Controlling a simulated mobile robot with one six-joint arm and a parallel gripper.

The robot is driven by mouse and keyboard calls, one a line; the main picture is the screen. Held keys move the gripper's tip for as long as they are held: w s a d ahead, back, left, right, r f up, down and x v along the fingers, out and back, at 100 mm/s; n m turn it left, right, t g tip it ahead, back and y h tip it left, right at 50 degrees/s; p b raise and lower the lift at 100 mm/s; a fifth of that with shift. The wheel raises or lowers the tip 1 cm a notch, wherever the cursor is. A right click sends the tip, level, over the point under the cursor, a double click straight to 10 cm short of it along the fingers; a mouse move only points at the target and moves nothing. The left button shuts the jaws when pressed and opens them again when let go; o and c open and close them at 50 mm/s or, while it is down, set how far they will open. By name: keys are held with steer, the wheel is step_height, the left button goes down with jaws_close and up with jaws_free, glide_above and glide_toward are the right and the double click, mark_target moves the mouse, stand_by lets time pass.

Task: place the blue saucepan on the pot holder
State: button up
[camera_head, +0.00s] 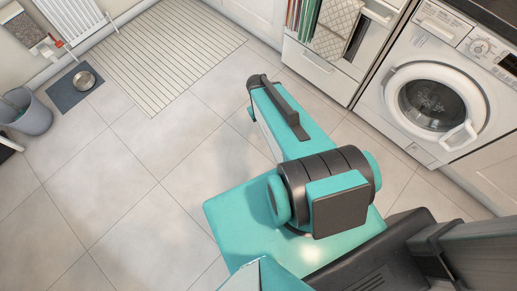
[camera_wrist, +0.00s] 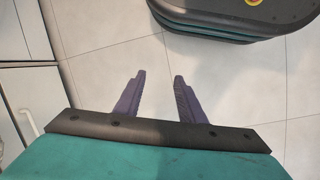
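My gripper (camera_wrist: 155,97) shows in the wrist view with its two purple fingers apart. Nothing is between them, and bare floor tiles lie below. In the head view my arm is folded over my base, and the fingers are not visible. I see no blue saucepan in either view. I cannot make out a pot holder for certain. A pale patterned, quilted-looking piece (camera_head: 338,27) stands in an open compartment at the top right of the head view, but I cannot tell what it is.
A washing machine (camera_head: 430,98) stands at the right under a dark counter (camera_head: 492,15). A striped rug (camera_head: 160,50) lies at the back. A metal bowl (camera_head: 84,80) on a dark mat (camera_head: 66,95) and a grey bucket (camera_head: 30,115) are at the left. The tiled floor between is clear.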

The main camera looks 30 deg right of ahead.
steer(key=s+a+f+g+y, duration=0.1)
steer(key=s+a+f, duration=0.4)
steer(key=s+a, duration=0.7)
steer(key=shift+s+f+g+y, duration=0.2)
steer(key=shift+g+y, duration=0.2)
steer(key=shift+g, duration=0.5)
steer(key=shift+r, duration=0.1)
steer(key=shift+w+d+r+p, duration=0.1)
steer(key=shift+r+p, duration=0.45)
steer(key=shift+p, duration=0.1)
steer(key=shift+c, duration=0.6)
steer(key=shift+d, duration=0.1)
